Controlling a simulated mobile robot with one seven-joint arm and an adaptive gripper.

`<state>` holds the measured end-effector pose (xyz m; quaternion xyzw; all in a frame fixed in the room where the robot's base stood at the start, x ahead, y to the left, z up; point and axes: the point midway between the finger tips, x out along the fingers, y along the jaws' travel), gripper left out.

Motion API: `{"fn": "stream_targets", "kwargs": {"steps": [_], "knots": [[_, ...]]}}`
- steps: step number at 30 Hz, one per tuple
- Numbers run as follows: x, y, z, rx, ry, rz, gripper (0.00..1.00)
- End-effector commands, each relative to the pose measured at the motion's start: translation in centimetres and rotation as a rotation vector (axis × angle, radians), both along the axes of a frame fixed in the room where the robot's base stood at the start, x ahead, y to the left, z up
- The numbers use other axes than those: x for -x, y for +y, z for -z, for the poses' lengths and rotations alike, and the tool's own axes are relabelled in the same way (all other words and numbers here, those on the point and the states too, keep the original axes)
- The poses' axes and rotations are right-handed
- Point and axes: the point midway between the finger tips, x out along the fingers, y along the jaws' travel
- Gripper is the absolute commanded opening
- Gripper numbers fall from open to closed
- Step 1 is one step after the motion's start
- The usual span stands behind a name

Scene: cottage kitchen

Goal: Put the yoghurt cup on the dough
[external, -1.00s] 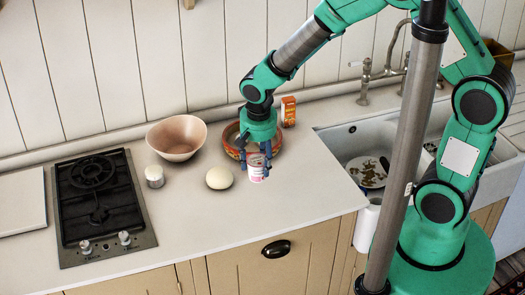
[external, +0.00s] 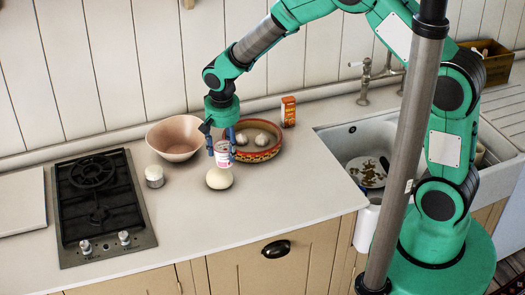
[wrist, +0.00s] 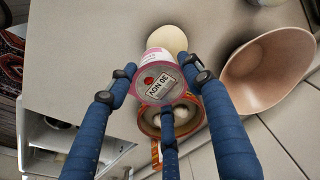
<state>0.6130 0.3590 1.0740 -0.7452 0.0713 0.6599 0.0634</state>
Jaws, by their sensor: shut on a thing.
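The yoghurt cup (external: 222,154), white and pink, is held upright between the fingers of my gripper (external: 224,145). Its dated end (wrist: 160,84) faces the wrist camera, with blue fingers around it. The dough (external: 219,179) is a pale round lump on the worktop. In the external view the cup is just above and slightly right of the dough's middle; I cannot tell if they touch. In the wrist view the dough (wrist: 167,38) shows beyond the cup, partly hidden by it.
A pink bowl (external: 176,150) stands behind left, and a patterned bowl (external: 273,152) with two pale round items behind right. A small white-lidded jar (external: 154,181) is left of the dough. An orange box (external: 288,112), a hob (external: 98,225) and a sink (external: 340,143) stand farther off. The front worktop is clear.

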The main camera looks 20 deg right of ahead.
Motion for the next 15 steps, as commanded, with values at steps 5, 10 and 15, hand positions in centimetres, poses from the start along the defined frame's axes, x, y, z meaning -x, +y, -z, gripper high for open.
{"fn": "stream_targets", "kwargs": {"steps": [5,10,15], "knots": [[-1.4,0.8,0.0,-0.001,-0.001,0.0,0.2],[-1.7,1.0,0.1,0.0,0.0,0.0,0.2],[-1.7,1.0,0.1,0.0,0.0,0.0,0.2]]}}
